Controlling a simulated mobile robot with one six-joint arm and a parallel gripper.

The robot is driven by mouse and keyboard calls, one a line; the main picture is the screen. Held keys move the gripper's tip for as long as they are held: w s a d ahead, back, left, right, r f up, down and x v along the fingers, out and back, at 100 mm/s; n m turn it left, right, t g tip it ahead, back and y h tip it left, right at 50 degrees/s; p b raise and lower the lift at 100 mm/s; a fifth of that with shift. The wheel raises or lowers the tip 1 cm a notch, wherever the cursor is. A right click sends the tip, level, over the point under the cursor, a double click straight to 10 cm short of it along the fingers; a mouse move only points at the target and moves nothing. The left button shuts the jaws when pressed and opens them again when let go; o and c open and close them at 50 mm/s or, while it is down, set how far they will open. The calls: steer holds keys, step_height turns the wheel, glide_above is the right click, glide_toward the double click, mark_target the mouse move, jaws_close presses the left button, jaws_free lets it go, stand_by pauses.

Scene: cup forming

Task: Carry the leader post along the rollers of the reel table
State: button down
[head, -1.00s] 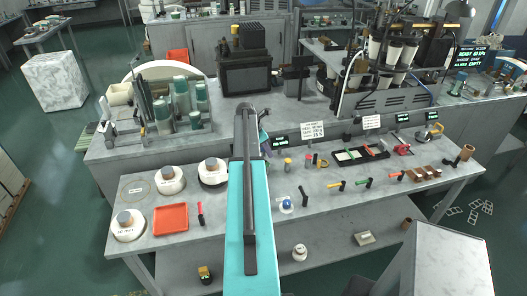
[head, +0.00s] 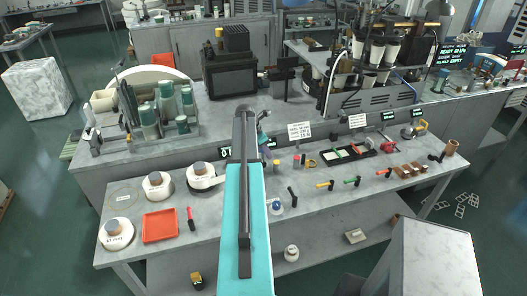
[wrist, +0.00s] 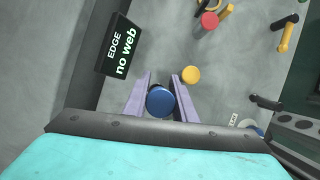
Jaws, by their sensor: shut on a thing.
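My gripper (wrist: 162,78) has two pale purple fingers on either side of a blue round-capped piece (wrist: 160,102), apparently the leader post, and is shut on it. The piece's lower part is hidden under its cap. In the head view my gripper (head: 263,141) shows only in part past the end of my arm, above the back of the grey table (head: 330,215). The held piece cannot be made out there. I cannot clearly pick out the rollers in either view.
A dark display reading "EDGE no web" (wrist: 118,48) stands left of my gripper. A yellow-capped piece (wrist: 191,75) is close on the right. White reels (head: 159,184) and a red tray (head: 160,226) are at the table's left. Several coloured-handled tools lie along its right half.

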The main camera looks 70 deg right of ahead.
steer(key=shift+s+a, duration=3.1)
steer(key=shift+a, duration=0.65)
steer(key=shift+s+d, duration=3.35)
steer(key=shift+s, duration=0.45)
steer(key=shift+w+d, duration=3.2)
steer(key=shift+d, duration=0.85)
steer(key=shift+s+d, duration=3.9)
steer(key=shift+s, duration=0.95)
steer(key=shift+s+a, duration=1.75)
steer(key=shift+a, duration=0.2)
